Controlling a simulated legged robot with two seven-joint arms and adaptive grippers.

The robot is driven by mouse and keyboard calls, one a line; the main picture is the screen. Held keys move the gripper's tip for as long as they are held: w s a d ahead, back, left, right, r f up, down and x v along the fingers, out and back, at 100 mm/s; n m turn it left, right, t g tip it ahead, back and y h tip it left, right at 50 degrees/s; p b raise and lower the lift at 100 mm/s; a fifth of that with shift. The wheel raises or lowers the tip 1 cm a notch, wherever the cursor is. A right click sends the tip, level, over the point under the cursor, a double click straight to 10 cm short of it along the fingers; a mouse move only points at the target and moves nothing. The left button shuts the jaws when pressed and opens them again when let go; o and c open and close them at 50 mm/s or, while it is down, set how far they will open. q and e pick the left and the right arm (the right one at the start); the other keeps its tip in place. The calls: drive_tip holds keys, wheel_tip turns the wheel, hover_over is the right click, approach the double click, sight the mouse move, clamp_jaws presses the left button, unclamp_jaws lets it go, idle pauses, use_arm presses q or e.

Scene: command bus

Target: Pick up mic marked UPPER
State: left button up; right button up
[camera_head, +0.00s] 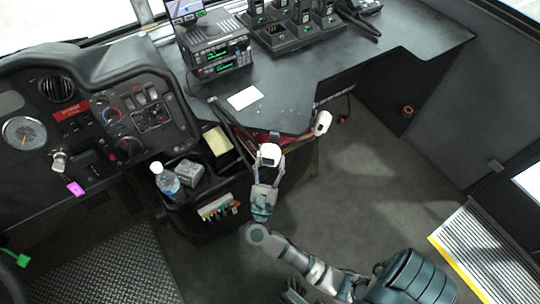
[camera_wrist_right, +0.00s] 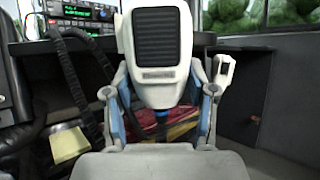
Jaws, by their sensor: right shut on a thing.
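A white mic with a dark ribbed speaker face (camera_wrist_right: 162,38) stands upright between the fingers of my right gripper (camera_wrist_right: 160,100) in the right wrist view. The fingers are shut on its lower body. In the head view the same mic (camera_head: 269,154) shows at the tip of my right gripper (camera_head: 265,180), in front of the desk edge. Any marking on it is too small to read. A second white mic (camera_head: 322,123) hangs at the desk edge to the right; it also shows in the right wrist view (camera_wrist_right: 224,69). My left gripper is not in view.
The dark desk (camera_head: 310,85) carries stacked radios (camera_head: 215,52), a charger bank with handsets (camera_head: 300,28) and a white card (camera_head: 244,98). A bottle (camera_head: 166,180) stands left of my right gripper. Open floor (camera_head: 370,180) lies to the right.

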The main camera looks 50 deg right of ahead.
sight(268, 163)
drive_tip(key=shift+s+a+r, duration=0.15)
drive_tip(key=shift+s+a, duration=0.25)
drive_tip(key=shift+a, duration=0.3)
drive_tip(key=shift+s+a+r, duration=0.1)
drive_tip(key=shift+s+a, duration=0.35)
drive_tip(key=shift+a, duration=0.25)
drive_tip(key=shift+s+a+r, duration=0.15)
drive_tip(key=shift+s+a, duration=0.25)
drive_tip(key=shift+a, duration=0.3)
